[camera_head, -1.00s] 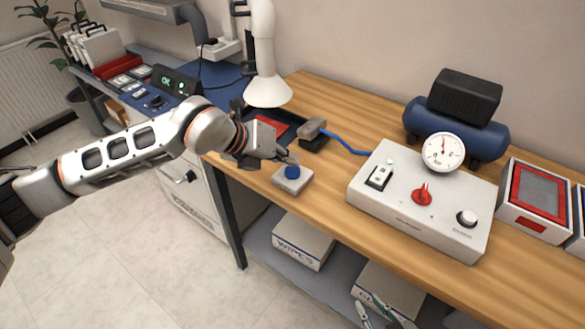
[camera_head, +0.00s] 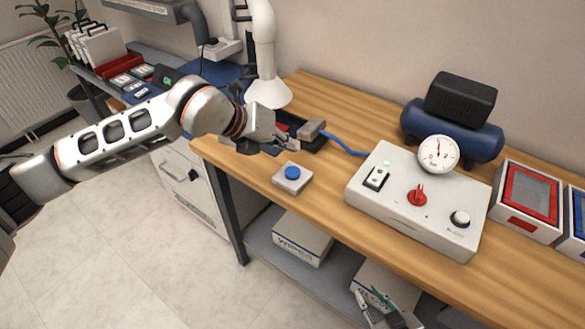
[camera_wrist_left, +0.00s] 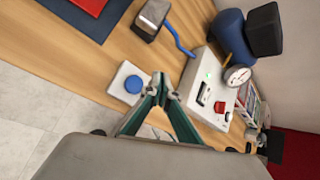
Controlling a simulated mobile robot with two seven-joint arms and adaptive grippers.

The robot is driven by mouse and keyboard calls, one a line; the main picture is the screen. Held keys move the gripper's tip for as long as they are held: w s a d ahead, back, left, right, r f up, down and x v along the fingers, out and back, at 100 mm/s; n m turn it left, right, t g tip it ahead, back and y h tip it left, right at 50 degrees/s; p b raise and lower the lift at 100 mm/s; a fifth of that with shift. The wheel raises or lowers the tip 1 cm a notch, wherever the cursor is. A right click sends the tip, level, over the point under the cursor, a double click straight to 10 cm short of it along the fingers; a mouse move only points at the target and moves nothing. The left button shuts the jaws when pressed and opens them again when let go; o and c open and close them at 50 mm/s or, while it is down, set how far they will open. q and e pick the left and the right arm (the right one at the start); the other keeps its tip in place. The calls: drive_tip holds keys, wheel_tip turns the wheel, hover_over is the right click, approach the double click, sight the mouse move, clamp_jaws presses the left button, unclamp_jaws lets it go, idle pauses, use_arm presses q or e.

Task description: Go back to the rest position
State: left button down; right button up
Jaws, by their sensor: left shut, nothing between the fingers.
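My left gripper (camera_head: 293,146) is shut and empty. It hovers over the bench's left part, behind the blue push button (camera_head: 292,172) on its small white box, and apart from it. In the left wrist view the fingertips (camera_wrist_left: 165,88) meet, and the blue button (camera_wrist_left: 133,84) shows just left of them. My right gripper (camera_head: 376,302) is low at the bottom edge of the head view, in front of the bench's lower shelf; its fingers are too small and cut off to judge.
A white control box (camera_head: 415,212) with a red knob and gauge (camera_head: 438,154) stands right of the button. A blue compressor (camera_head: 455,130) is behind it. A grey block with a blue hose (camera_head: 345,144) lies close to my left gripper. The bench's front edge is clear around the button.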

use_arm(q)
drive_tip(key=shift+f, duration=0.1)
drive_tip(key=s+d+r+n+g+h, duration=0.2)
drive_tip(key=s+d+g+h, duration=0.2)
drive_tip(key=s+d+h, duration=0.65)
drive_tip(key=w+a+f+n+t+y, duration=0.1)
drive_tip(key=a+f+n+t+y, duration=0.25)
drive_tip(key=a+n+t, duration=0.6)
drive_tip(key=w+a+f+n+t+y, duration=0.1)
drive_tip(key=a+f+n+t+y, duration=0.35)
drive_tip(key=n, duration=0.85)
drive_tip(key=s+a+f+n+g+y, duration=0.1)
drive_tip(key=s+a+f+n+y, duration=0.1)
drive_tip(key=s+a+f, duration=0.3)
drive_tip(key=s+a+f+n+g+y, duration=0.2)
drive_tip(key=s+a+f+n, duration=0.2)
drive_tip(key=f, duration=0.8)
drive_tip(key=s+a+f+n+g+y, duration=0.1)
drive_tip(key=s+a+f+n+y, duration=0.2)
drive_tip(key=s+a+f, duration=0.3)
wheel_tip(320, 180, down, 3)
drive_tip(key=shift+s+a+r+g, duration=0.2)
drive_tip(key=shift+a+g, duration=0.1)
drive_tip(key=shift+a, duration=0.2)
